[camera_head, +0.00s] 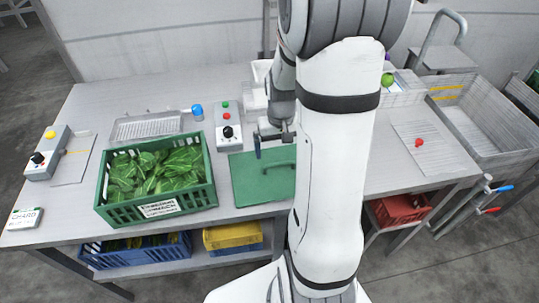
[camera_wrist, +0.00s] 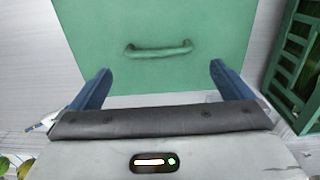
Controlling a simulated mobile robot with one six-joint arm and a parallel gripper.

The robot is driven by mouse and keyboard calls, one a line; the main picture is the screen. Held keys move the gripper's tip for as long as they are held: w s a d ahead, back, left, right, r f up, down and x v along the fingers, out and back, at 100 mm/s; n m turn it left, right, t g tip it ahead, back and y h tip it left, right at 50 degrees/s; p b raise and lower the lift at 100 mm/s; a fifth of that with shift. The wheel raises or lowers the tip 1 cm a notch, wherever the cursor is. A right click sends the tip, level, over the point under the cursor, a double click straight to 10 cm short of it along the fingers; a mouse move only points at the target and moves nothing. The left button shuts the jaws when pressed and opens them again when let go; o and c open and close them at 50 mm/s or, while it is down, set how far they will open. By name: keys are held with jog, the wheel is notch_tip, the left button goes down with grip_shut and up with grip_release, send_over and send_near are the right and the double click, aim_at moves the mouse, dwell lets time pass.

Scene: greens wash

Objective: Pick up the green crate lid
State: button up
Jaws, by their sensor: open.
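The green crate lid (camera_head: 262,184) lies flat on the steel table, right of the green crate. Its bar handle shows on top, and the lid fills the upper middle of the wrist view (camera_wrist: 160,78). My gripper (camera_head: 270,150) is above the lid's far edge in the head view. In the wrist view my gripper (camera_wrist: 158,88) is open, with its two blue fingers wide apart and nothing between them. The handle lies beyond the fingertips there, apart from them. My arm hides the area right of the lid in the head view.
The green crate (camera_head: 108,208) full of leafy greens stands close left of the lid. A control box (camera_head: 229,138) stands behind it, with a wire tray (camera_head: 146,126) to the left. A sink basin (camera_head: 480,130) is at the right. Bare table (camera_head: 385,175) shows right of my arm.

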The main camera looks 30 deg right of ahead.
aim_at(279, 164)
jog(key=shift+w+d+f+p, duration=0.1)
jog(key=shift+f+p, duration=0.3)
jog(key=shift+f, duration=1.65)
jog(key=shift+w+f+p, duration=0.1)
jog(key=shift+f+p, duration=0.25)
jog(key=shift+f, duration=1.7)
jog(key=shift+c, duration=0.2)
jog(key=c, duration=0.7)
jog(key=shift+r, duration=0.15)
